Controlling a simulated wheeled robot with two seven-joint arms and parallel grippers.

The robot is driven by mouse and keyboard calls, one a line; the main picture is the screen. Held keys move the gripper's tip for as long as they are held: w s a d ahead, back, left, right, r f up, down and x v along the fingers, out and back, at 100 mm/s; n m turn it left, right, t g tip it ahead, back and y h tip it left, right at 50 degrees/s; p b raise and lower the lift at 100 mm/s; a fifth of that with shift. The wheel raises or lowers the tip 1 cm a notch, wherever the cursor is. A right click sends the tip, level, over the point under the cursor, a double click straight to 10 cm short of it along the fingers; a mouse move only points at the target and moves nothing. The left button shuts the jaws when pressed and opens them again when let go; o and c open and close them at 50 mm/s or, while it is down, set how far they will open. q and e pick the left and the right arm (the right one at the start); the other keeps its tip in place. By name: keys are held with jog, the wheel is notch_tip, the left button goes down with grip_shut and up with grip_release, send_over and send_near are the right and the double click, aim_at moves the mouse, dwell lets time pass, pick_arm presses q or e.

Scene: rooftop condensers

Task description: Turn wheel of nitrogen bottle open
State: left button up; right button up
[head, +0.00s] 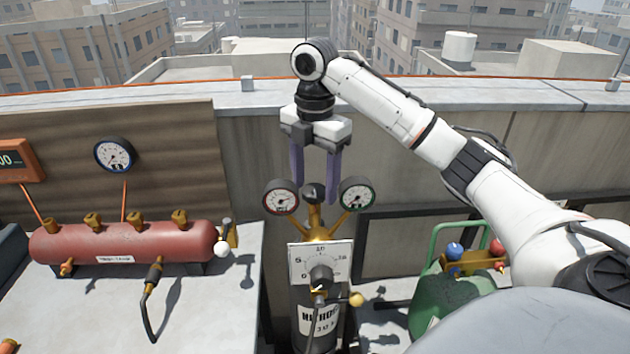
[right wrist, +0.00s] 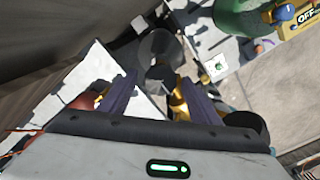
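The nitrogen bottle (head: 303,308) stands upright at the lower middle of the head view, dark with a white lettered label. Above it are brass fittings (head: 315,222) and a small dark wheel (head: 313,191) between two round gauges. My right gripper (head: 316,198) points down over the bottle. Its two purple fingers are apart, with their tips about level with the wheel, which shows between them. I cannot tell whether they touch it. In the right wrist view the fingers (right wrist: 158,84) are also apart, with brass parts partly hidden behind the right one. My left gripper is not in view.
The left gauge (head: 281,197) and right gauge (head: 357,194) sit close to the fingertips. A dial plate (head: 299,262) is below. A red tank (head: 130,240) lies on the left bench; a green bottle (head: 425,300) stands at right. A parapet wall (head: 400,165) runs behind.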

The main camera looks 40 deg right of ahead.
aim_at(315, 189)
jog(key=shift+r, duration=0.1)
notch_tip(315, 189, up, 10)
dwell(0.9)
dwell(0.5)
